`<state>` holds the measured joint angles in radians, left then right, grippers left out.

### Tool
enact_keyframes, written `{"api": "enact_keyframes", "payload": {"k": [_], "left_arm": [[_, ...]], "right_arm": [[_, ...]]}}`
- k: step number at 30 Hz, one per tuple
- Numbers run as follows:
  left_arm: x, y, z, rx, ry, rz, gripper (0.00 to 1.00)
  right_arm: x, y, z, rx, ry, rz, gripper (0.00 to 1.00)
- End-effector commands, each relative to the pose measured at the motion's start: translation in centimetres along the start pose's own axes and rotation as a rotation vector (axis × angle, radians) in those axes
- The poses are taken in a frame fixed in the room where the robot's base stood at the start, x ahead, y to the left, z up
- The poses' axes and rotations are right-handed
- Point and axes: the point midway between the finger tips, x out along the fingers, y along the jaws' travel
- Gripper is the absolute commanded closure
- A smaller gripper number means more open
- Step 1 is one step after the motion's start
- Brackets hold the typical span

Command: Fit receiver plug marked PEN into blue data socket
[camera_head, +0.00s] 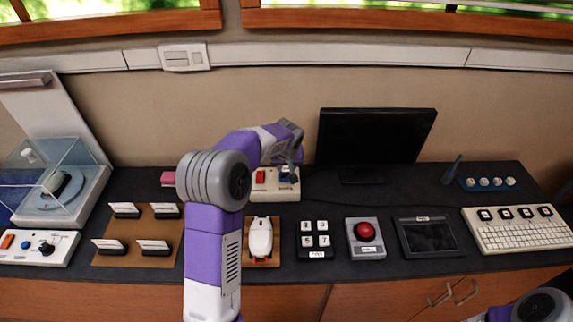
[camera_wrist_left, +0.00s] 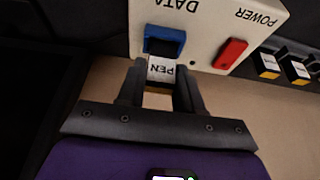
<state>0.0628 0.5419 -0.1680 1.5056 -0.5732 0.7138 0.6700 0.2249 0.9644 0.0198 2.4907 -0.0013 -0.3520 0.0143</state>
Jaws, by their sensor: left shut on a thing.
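In the left wrist view, the white plug marked PEN (camera_wrist_left: 161,69) is between the two fingers of my left gripper (camera_wrist_left: 160,82), which is shut on it. The plug's front end is at the mouth of the blue data socket (camera_wrist_left: 164,40), below the word DATA; how deep it sits I cannot tell. My right gripper is out of view.
A black monitor (camera_head: 375,135) stands right of the box. Label holders stand on a brown board (camera_head: 133,229) at left. A clear-covered turntable (camera_head: 62,190) is far left.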

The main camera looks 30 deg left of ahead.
Motion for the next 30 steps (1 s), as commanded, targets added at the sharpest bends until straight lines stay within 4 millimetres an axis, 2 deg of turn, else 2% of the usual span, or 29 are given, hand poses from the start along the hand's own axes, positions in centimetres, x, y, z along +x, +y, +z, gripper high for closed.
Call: {"api": "enact_keyframes", "payload": {"k": [30], "left_arm": [[1.3, 0.0, 0.5, 0.0, 0.0, 0.0, 0.93]], "right_arm": [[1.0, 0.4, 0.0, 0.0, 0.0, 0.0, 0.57]]}}
